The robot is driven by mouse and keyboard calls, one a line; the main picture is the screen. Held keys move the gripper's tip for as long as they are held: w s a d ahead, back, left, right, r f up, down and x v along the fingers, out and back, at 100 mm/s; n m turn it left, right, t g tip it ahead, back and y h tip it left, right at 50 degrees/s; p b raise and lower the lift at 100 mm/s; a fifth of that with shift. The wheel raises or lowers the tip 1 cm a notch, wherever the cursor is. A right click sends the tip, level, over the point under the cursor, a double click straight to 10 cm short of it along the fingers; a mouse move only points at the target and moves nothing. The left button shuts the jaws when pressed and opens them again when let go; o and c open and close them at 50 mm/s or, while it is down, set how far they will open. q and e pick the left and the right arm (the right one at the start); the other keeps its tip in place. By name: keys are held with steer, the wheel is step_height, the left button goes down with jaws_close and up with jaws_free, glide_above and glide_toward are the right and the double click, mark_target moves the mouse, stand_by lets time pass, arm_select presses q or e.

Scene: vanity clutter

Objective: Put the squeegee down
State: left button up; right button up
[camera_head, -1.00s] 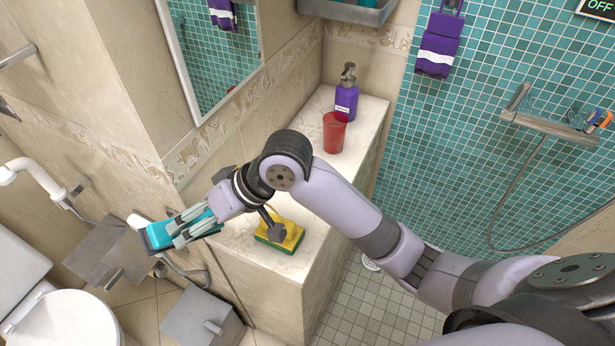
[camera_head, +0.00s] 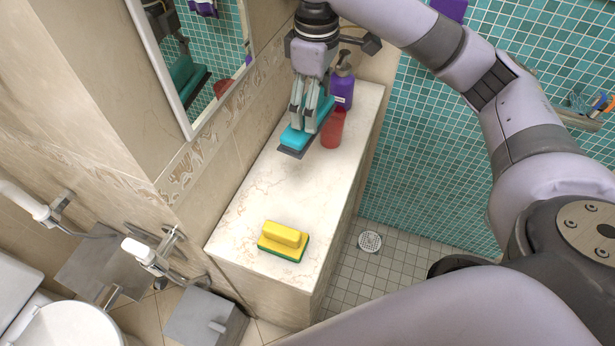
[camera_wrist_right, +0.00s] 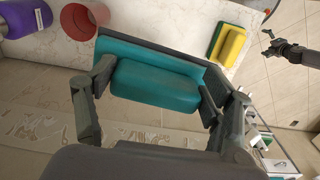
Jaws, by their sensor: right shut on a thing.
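The squeegee (camera_head: 296,138) has a teal body and a dark grey edge. My right gripper (camera_head: 303,118) is shut on it, over the far part of the marble counter (camera_head: 250,215), close to the wall. In the right wrist view the squeegee (camera_wrist_right: 155,80) sits between both fingers of the gripper (camera_wrist_right: 155,95), its dark edge facing the counter. I cannot tell whether that edge touches the counter. My left gripper is not in view.
A red cup (camera_head: 333,128) and a purple soap dispenser (camera_head: 342,85) stand just right of and behind the squeegee. A yellow and green sponge (camera_head: 284,240) lies near the counter's front end. The counter between is clear. A mirror (camera_head: 200,60) hangs at left.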

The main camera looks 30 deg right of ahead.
steer(key=shift+f, duration=0.1)
step_height(320, 180, down, 16)
steer(key=shift+r+p, duration=0.1)
steer(key=shift+p, duration=0.7)
step_height(320, 180, down, 3)
steer(key=shift+r+p, duration=0.1)
steer(key=shift+p, duration=1)
steer(key=shift+f, duration=0.35)
steer(key=shift+s+f, duration=0.1)
steer(key=shift+s, duration=0.05)
steer(key=o, duration=1.4)
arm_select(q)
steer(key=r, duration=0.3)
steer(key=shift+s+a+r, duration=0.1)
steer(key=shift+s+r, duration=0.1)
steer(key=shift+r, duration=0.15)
arm_select(e)
steer(key=shift+o, duration=0.2)
